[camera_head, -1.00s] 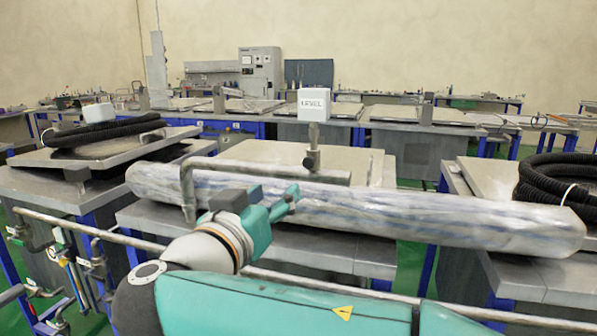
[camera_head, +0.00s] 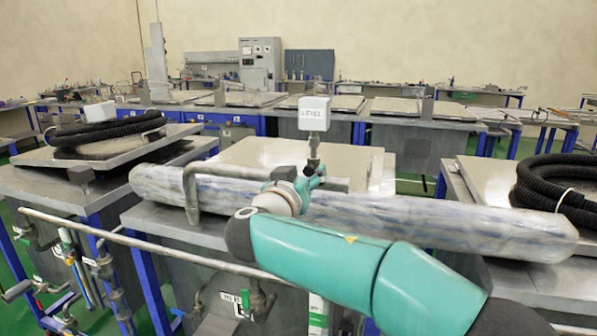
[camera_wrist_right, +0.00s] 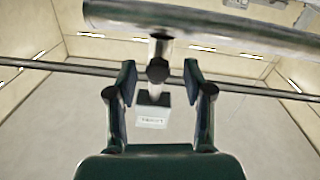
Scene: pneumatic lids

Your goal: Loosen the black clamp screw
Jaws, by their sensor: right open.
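The black clamp screw (camera_wrist_right: 157,70) shows in the right wrist view as a dark round knob on a pale metal post. In the head view the dark clamp piece (camera_head: 311,166) sits on the post below the white LEVEL box (camera_head: 314,118), largely covered by my gripper. My right gripper (camera_wrist_right: 160,80) is open, one finger on each side of the knob, with gaps visible on both sides. In the head view my right gripper (camera_head: 309,181) is right at the foot of the post. My left gripper is not in view.
A horizontal metal pipe (camera_head: 240,172) runs by the post. A long wrapped roll (camera_head: 440,224) lies across the bench in front. Black hose coils rest on the left bench (camera_head: 105,131) and right bench (camera_head: 555,190). A rail (camera_head: 150,243) crosses the front.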

